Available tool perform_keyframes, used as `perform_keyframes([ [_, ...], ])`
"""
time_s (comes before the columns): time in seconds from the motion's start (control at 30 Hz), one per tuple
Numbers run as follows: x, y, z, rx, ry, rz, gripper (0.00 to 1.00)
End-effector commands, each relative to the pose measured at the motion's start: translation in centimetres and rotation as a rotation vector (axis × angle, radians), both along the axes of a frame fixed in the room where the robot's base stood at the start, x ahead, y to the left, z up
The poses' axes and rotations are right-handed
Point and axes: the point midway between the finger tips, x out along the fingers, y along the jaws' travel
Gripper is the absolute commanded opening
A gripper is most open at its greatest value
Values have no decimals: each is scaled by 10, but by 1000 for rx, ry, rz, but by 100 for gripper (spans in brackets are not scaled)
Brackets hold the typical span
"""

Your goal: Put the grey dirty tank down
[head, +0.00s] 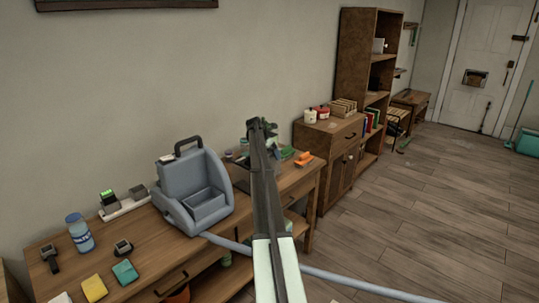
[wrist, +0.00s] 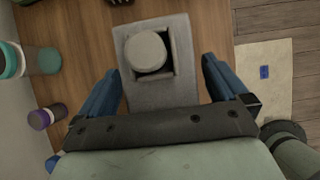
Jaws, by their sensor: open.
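The grey tank (wrist: 160,95) shows in the wrist view as a block with a round grey cap (wrist: 148,51) in a recess on its top. It appears to stand on the brown wooden table (wrist: 85,45). My gripper (wrist: 160,72) is open, with one blue finger on each side of the tank and a visible gap on both sides. In the head view my gripper (head: 262,127) is over the right part of the table, and my arm hides most of what lies below it. I cannot make out the tank clearly there.
A grey-blue machine (head: 182,178) with a hose (head: 340,281) stands left of my arm. A teal-capped bottle (wrist: 40,61) and a purple-capped bottle (wrist: 47,117) stand left of the tank. An orange item (head: 303,159) lies near the table's right end. Open floor (head: 420,210) is to the right.

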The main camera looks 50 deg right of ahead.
Motion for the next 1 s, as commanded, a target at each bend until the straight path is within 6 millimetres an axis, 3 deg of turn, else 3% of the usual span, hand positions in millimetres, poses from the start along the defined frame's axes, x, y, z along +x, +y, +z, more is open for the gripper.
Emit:
perform_keyframes([
  [0.6, 0, 51, 88, -1, -1, 0, 100],
  [1.0, 0, 58, 99, 0, 0, 0, 100],
])
